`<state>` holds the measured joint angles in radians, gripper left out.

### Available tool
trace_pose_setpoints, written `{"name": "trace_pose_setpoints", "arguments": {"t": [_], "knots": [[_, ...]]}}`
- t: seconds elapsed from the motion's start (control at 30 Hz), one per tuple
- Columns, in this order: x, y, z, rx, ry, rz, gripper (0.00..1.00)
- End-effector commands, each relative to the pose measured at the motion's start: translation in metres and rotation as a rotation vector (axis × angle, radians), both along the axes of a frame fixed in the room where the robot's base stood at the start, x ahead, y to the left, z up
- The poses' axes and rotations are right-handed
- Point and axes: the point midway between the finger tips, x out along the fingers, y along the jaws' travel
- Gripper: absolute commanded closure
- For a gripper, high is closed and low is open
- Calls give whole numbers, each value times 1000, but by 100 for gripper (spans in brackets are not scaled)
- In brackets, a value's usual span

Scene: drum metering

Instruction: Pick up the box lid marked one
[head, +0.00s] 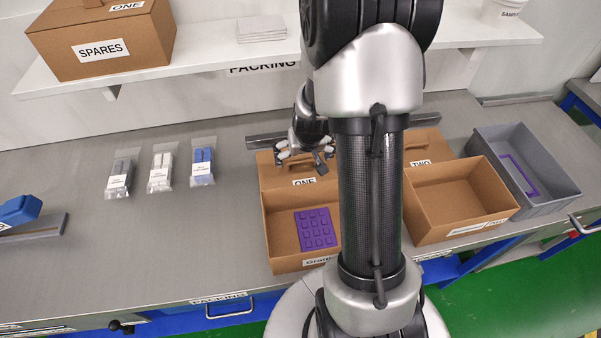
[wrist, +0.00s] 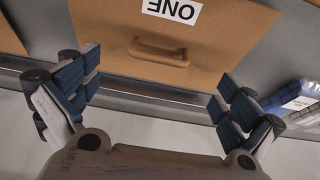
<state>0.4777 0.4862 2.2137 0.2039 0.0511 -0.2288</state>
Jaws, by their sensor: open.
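The brown box lid marked ONE (head: 268,178) lies at the back of an open cardboard box on the bench, partly hidden by my arm. In the wrist view the lid (wrist: 105,35) fills the upper middle, its ONE label upside down. A raised brown handle (wrist: 160,52) shows on it. My gripper (head: 301,158) is over the lid's back part in the head view. In the wrist view my gripper (wrist: 158,80) is open, its fingers wide on either side of the handle and apart from it. Nothing is between the fingers.
The open box (head: 281,240) in front holds a purple gridded piece (head: 315,229). A second open box (head: 455,200) and a lid marked TWO (head: 424,150) are to the right, then a grey bin (head: 550,170). Small packets (head: 162,168) lie left. A SPARES box (head: 105,50), also labelled ONE, sits on the shelf.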

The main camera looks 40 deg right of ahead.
Motion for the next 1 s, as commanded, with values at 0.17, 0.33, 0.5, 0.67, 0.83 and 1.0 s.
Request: {"name": "trace_pose_setpoints", "arguments": {"t": [0.17, 0.33, 0.5, 0.67, 0.83, 1.0], "knots": [[4, -2, -11, 0, -1, 0, 0], [8, -4, -24, 0, 0, 0, 0], [17, -9, -51, 0, 1, 0, 0], [22, -11, -59, 0, -1, 0, 0], [22, -11, -57, 0, -1, 0, 1], [22, -11, -57, 0, -1, 0, 12]]}}
